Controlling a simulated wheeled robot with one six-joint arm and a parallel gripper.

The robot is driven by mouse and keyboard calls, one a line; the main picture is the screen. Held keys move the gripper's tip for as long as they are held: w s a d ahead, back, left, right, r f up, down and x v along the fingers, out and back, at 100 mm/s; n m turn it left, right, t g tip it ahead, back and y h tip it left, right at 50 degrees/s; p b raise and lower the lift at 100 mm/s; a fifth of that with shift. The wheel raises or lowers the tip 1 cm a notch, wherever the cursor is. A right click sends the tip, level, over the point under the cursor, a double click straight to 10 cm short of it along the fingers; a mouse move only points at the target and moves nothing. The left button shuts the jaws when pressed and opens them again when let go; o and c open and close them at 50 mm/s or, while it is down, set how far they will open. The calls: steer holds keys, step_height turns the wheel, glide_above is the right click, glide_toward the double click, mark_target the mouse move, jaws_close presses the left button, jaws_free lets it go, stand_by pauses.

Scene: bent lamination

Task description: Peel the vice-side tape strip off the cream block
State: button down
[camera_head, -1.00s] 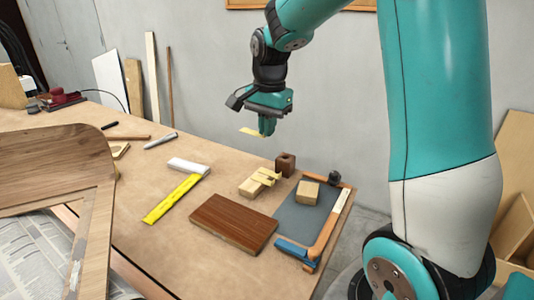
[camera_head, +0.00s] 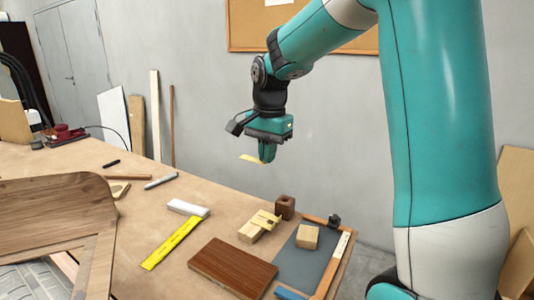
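My gripper (camera_head: 267,155) is at the upper centre, raised well above the bench and pointing down. Its fingers look shut on a thin pale-yellow strip (camera_head: 249,158), which sticks out to the left. A cream block (camera_head: 251,232) lies on the bench below, with a yellowish piece (camera_head: 265,219) across its right end. I cannot tell whether that piece is tape. A second light wooden block (camera_head: 307,236) sits on the grey mat (camera_head: 293,263). No vice can be made out clearly.
A dark brown board (camera_head: 232,268), a yellow ruler (camera_head: 170,243), a white block (camera_head: 188,208) and a dark brown cube (camera_head: 285,207) lie nearby. A large curved wooden panel (camera_head: 60,215) fills the left. The bench (camera_head: 140,215) is bare between panel and ruler.

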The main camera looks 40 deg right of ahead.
step_height(320, 180, up, 3)
steer(key=shift+f+p, duration=0.2)
steer(key=shift+p, duration=0.9)
